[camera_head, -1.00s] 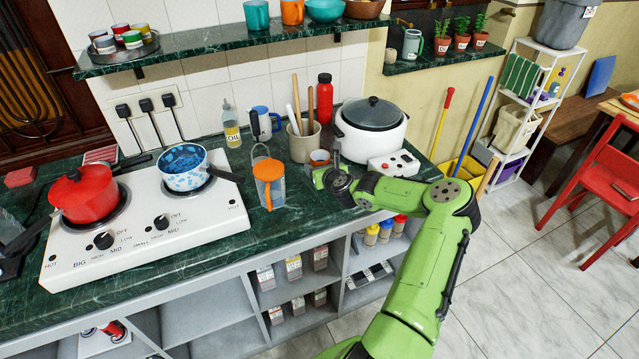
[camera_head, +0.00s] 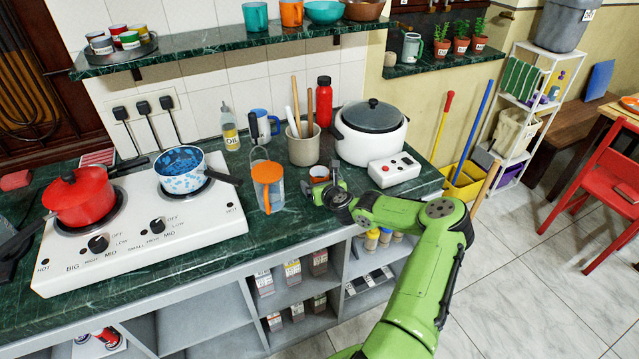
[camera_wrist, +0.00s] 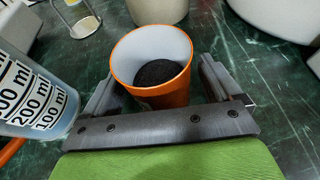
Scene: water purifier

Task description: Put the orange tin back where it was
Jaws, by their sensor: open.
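The orange tin (camera_wrist: 152,70) is a small open cup with a white inside and dark granular contents. It stands upright, apparently on the green counter, and its lower part is partly hidden. My gripper (camera_wrist: 160,88) is open, with one finger on each side of the tin; I cannot tell whether either finger touches it. In the head view the tin (camera_head: 319,173) shows small beside my gripper (camera_head: 335,190), in front of the beige utensil crock.
A measuring pitcher (camera_head: 268,187) with an orange lid stands close on the left; it also shows in the wrist view (camera_wrist: 35,95). The utensil crock (camera_head: 303,148) is behind, and the white rice cooker (camera_head: 370,140) and a control box (camera_head: 394,169) are to the right.

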